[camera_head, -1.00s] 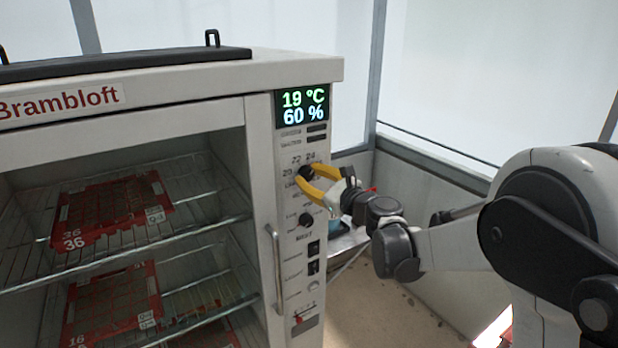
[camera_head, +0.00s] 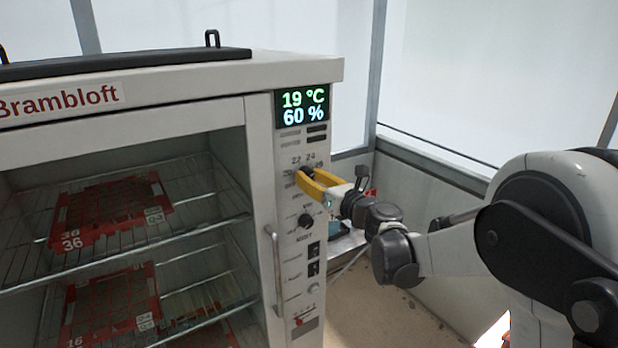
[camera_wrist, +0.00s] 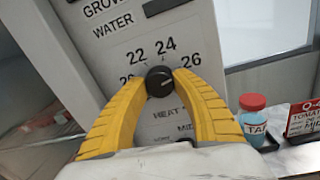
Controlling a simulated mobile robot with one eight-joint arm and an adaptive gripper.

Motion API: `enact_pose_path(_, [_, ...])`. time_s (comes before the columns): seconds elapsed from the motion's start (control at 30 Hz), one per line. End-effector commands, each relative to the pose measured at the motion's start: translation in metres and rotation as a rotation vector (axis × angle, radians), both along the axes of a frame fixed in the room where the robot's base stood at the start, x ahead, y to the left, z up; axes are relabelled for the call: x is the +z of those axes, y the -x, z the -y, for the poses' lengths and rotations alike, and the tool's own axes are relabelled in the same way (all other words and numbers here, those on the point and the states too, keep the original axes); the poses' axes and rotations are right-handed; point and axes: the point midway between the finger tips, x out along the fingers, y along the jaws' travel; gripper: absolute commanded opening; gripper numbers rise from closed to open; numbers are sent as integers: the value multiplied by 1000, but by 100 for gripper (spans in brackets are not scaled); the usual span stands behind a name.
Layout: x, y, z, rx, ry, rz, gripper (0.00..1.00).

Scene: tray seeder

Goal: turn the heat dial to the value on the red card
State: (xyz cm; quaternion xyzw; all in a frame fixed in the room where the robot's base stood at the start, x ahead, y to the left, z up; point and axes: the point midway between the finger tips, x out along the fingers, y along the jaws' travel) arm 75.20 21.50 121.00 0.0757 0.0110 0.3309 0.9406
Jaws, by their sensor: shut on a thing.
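The heat dial (camera_wrist: 159,82) is a round black knob on the cabinet's control panel. Numbers 20, 22, 24 and 26 stand around it, with HEAT printed below. My gripper (camera_wrist: 160,84) has its yellow fingers closed on the dial from both sides. In the head view my gripper (camera_head: 307,176) meets the panel under the display, and its fingers hide most of the dial. The dial's pointer is too small to read for certain. A red card (camera_wrist: 304,118) stands at the right of the wrist view, partly cut off; its heat value cannot be read.
The display (camera_head: 303,107) reads 19 °C and 60 %. A second knob (camera_head: 306,221) and switches sit below the dial. A door handle (camera_head: 275,270) stands left of the panel. A blue jar with a red lid (camera_wrist: 253,115) stands beside the card. Trays sit on wire shelves.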

Motion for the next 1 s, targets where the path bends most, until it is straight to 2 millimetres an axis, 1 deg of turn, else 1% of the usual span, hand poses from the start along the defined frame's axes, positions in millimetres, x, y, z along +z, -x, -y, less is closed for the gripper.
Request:
enact_pose_path(0.37, [0, 0, 1, -1, -1, -1, 2])
enact_pose_path(0.4, [0, 0, 1, -1, -1, -1, 44])
enact_pose_path(0.43, [0, 0, 0, -1, -1, -1, 53])
enact_pose_path(0.47, [0, 0, 0, -1, -1, -1, 57])
enact_pose_path(0.8, [0, 2, 2, -1, -1, -1, 57])
enact_pose_path(0.87, [0, 7, 6, -1, -1, -1, 57])
enact_pose_path(1.0, [-1, 27, 23, -3, -1, 0, 57])
